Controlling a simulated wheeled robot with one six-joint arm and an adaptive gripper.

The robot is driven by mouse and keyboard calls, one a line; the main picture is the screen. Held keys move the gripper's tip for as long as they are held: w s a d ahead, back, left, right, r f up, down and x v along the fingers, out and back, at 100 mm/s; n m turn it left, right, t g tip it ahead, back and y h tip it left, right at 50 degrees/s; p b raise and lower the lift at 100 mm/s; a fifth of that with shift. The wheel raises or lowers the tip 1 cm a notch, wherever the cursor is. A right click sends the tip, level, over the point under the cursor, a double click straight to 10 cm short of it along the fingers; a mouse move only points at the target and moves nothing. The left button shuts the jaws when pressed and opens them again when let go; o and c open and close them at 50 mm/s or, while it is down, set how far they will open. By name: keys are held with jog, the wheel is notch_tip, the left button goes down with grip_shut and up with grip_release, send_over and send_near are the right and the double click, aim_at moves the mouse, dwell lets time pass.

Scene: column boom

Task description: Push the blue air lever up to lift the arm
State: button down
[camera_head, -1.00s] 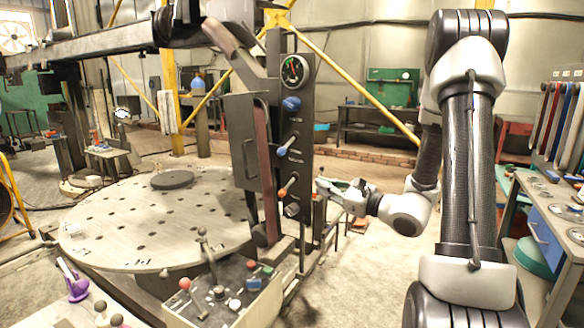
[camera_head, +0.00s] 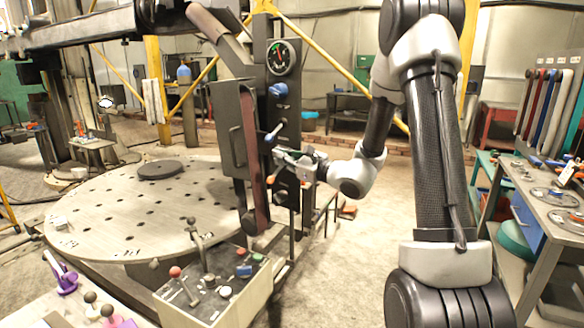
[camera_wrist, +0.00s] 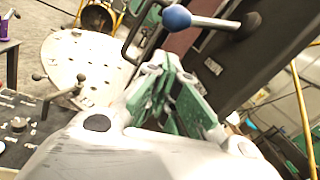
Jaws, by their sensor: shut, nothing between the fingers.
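The blue air lever (camera_head: 271,136) is on the dark upright control panel (camera_head: 287,122), its ball end out to the left and lower than its pivot. In the wrist view the lever's blue ball (camera_wrist: 177,17) and grey stem show near the top. My gripper (camera_head: 281,156) is just below the lever. Its green-padded fingers (camera_wrist: 166,68) are shut and empty, under the ball in the wrist view, with a gap visible there. Whether they touch it cannot be told from the head view. The boom arm (camera_head: 80,34) runs across the upper left.
A blue knob (camera_head: 278,89) and a round gauge (camera_head: 282,58) sit above the lever. My gripper covers part of the panel's lower controls. A console (camera_head: 206,292) with several small levers stands in front. The round perforated table (camera_head: 110,215) is at left; a workbench (camera_head: 545,235) is at right.

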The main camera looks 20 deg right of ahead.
jog(key=shift+a+r, duration=0.3)
jog(key=shift+r, duration=0.35)
